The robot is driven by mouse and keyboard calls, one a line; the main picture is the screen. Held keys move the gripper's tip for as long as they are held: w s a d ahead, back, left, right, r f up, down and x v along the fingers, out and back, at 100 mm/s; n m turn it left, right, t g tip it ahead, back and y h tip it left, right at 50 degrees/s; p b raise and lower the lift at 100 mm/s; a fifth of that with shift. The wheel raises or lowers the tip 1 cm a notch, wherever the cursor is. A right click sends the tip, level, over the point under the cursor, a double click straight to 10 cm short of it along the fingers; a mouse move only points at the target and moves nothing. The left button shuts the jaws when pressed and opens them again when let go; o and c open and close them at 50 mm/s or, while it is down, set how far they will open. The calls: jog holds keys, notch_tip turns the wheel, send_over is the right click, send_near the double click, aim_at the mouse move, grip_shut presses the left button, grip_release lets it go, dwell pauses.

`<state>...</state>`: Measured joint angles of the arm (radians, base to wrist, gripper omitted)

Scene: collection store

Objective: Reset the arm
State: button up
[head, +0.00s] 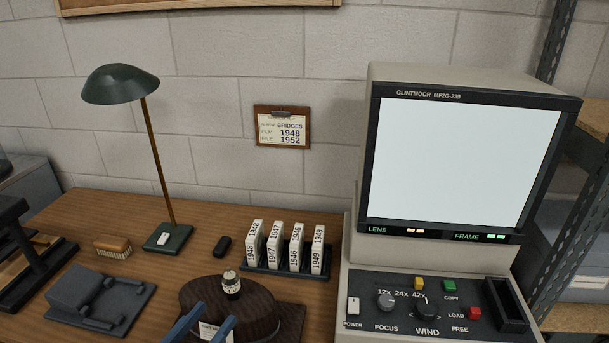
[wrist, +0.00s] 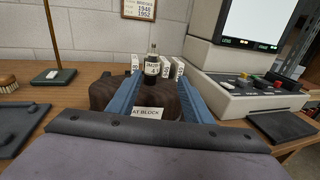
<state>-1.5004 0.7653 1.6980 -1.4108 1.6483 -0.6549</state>
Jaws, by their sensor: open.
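My gripper (head: 217,311) is at the bottom of the head view, its two blue fingers spread apart with nothing held between them. The fingers also show in the wrist view (wrist: 160,76), pointing forward over a round dark wooden block (head: 262,312). In the wrist view the bottle (wrist: 152,64) appears between the fingertips, with gaps on both sides. A white label on the block reads "AT BLOCK" in part (wrist: 147,112).
A rack (head: 286,273) of white year-marked boxes stands behind the block. A microfilm reader (head: 458,165) with a lit screen stands right. A green lamp (head: 120,84), a brush (head: 113,247) and a grey cradle (head: 100,297) are left. A card (head: 282,127) hangs on the wall.

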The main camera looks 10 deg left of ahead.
jog(key=w+d+m+g+h+p, duration=0.25)
jog(key=d+m+g, duration=0.25)
jog(key=d, duration=0.6)
jog(key=w+d+m+g+h+p, duration=0.2)
jog(key=w+d+m+g+h, duration=0.15)
jog(key=d, duration=0.75)
jog(key=s+d+m+g+y+p, duration=0.4)
jog(key=d+m, duration=0.4)
jog(key=m, duration=0.4)
jog(key=s+d+r+m+g+y+p, duration=0.1)
jog(key=s+d+m+g+y+p, duration=0.3)
jog(key=m, duration=0.8)
jog(key=s+d+y+p, duration=0.1)
jog(key=s+d+y, duration=0.1)
jog(key=s+d, duration=0.1)
jog(key=shift+s+d+r, duration=0.2)
jog(key=shift+d+r, duration=0.05)
jog(key=shift+d, duration=0.6)
jog(key=shift+m+g, duration=0.25)
